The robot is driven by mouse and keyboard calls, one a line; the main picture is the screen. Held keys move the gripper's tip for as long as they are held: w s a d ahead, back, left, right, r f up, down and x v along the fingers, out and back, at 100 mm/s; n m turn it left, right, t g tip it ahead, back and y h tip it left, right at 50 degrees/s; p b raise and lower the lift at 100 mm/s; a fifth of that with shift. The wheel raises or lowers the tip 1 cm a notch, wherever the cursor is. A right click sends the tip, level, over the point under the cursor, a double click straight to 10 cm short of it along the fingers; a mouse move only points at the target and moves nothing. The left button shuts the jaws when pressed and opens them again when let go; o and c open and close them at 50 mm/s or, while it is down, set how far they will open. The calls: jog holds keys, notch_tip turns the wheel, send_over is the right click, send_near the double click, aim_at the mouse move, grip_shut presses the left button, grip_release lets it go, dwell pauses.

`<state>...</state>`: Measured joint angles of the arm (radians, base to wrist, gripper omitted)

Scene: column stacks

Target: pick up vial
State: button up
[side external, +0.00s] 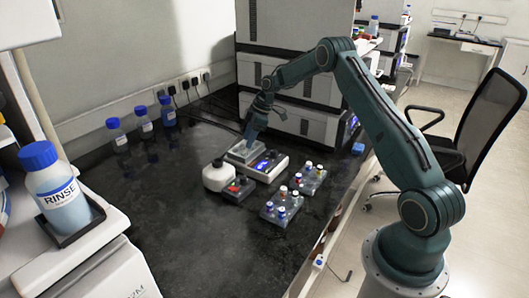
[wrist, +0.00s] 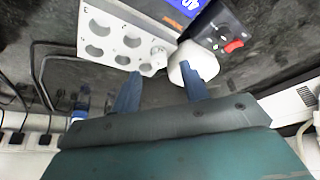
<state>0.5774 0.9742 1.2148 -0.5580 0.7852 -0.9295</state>
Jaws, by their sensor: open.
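Several small capped vials stand upright in two grey racks in the side external view. The nearer rack (side external: 275,215) holds vials with blue and red caps (side external: 282,190). The farther rack (side external: 305,188) holds vials with red, white and blue caps (side external: 309,165). My gripper (side external: 247,138) is left of and behind both racks, over a light grey block.
The block sits on a white device with a blue display (side external: 268,162). Beside it is a white rounded vessel (side external: 217,176) and a black box with a red switch (wrist: 222,35). Blue-capped bottles (side external: 146,124) line the wall. The counter's near left (side external: 190,245) is clear.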

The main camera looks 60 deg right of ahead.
aim_at(244, 148)
jog(key=shift+x, duration=2.1)
grip_shut()
